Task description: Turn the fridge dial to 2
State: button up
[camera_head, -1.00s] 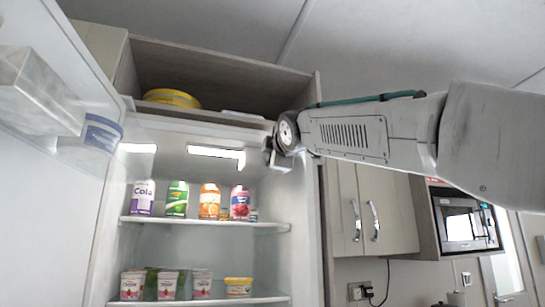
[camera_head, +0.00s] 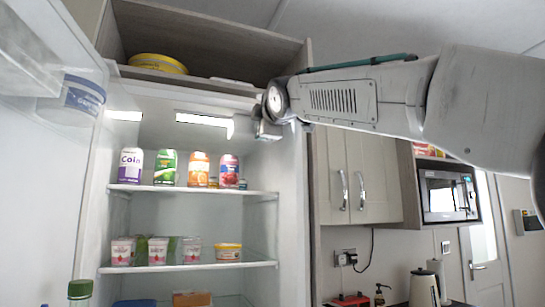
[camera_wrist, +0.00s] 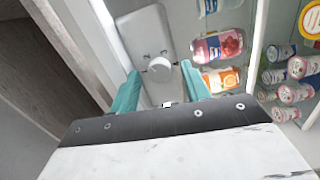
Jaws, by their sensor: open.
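In the wrist view, the fridge dial (camera_wrist: 160,67) is a small round white knob on a pale housing (camera_wrist: 143,32) with small marks around it. I cannot read its numbers or setting. My gripper (camera_wrist: 160,71) has two teal fingers, spread apart, one on each side of the dial in the picture. I cannot tell whether they touch it or stop short of it. In the head view, my gripper (camera_head: 266,130) is at the upper right inside the open fridge (camera_head: 290,215), near the bright lamp (camera_head: 204,119). The dial is not discernible there.
The open fridge door (camera_head: 45,190) is at the left. A yellow container (camera_head: 158,64) sits in the cupboard above. Closed cabinets (camera_head: 355,175) and a microwave (camera_head: 447,195) are at the right.

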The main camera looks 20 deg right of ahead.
jog(key=s+m+g+h, duration=0.1)
jog(key=s+m, duration=0.7)
jog(key=m, duration=0.5)
jog(key=s+d+f+g, duration=0.1)
jog(key=s+f+g, duration=0.2)
jog(key=f, duration=0.8)
jog(key=s+d+f+m+g, duration=0.1)
jog(key=s+f+g, duration=0.2)
jog(key=f, duration=0.8)
jog(key=s+d+f+m+g, duration=0.1)
jog(key=s+f+g, duration=0.2)
jog(key=f, duration=0.8)
jog(key=shift+s+d+f, duration=0.3)
jog(key=shift+s+d, duration=0.05)
jog(key=shift+s, duration=0.45)
